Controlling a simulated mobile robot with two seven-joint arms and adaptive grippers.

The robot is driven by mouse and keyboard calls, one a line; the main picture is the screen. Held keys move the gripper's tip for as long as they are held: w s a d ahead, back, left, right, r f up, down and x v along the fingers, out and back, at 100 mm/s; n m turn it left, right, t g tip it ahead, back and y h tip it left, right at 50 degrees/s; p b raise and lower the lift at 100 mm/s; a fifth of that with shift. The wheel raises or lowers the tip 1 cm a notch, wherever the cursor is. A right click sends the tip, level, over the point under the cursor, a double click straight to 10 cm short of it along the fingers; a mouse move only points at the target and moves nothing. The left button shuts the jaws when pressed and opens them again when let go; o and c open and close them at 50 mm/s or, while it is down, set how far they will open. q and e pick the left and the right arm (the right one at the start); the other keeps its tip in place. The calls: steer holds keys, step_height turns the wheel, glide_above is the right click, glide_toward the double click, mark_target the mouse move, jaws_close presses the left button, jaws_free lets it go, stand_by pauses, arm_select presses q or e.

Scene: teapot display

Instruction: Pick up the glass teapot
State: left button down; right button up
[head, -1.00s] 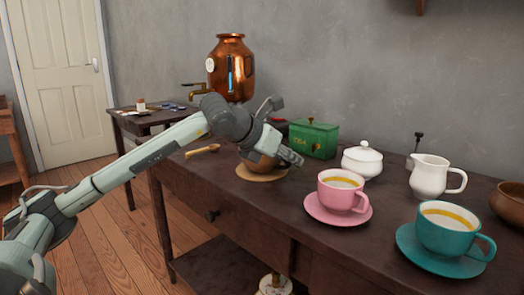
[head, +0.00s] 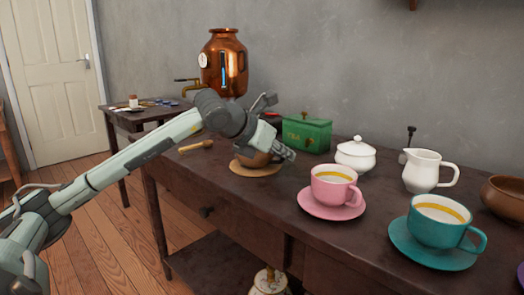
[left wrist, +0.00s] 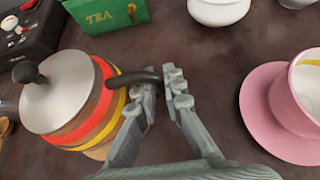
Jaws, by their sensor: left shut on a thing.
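The teapot (left wrist: 75,95) has a grey lid with a black knob and a brown body with red and yellow bands. I cannot tell from its look whether it is glass. In the head view the teapot (head: 256,160) is mostly hidden behind my left gripper (head: 284,152), over a round tan mat (head: 245,170); I cannot tell whether it touches the mat. In the left wrist view my left gripper (left wrist: 164,92) is shut on the teapot's dark curved handle, its fingers on either side of the handle's end. My right gripper is not in view.
A green tea box (head: 306,135) and white sugar bowl (head: 356,155) stand behind. A pink cup (head: 334,190) on its saucer is right of the gripper, then a teal cup (head: 436,225) and white jug (head: 425,172). A wooden spoon (head: 195,146) lies left.

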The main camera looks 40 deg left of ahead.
arm_select(q)
steer(key=shift+r, duration=0.35)
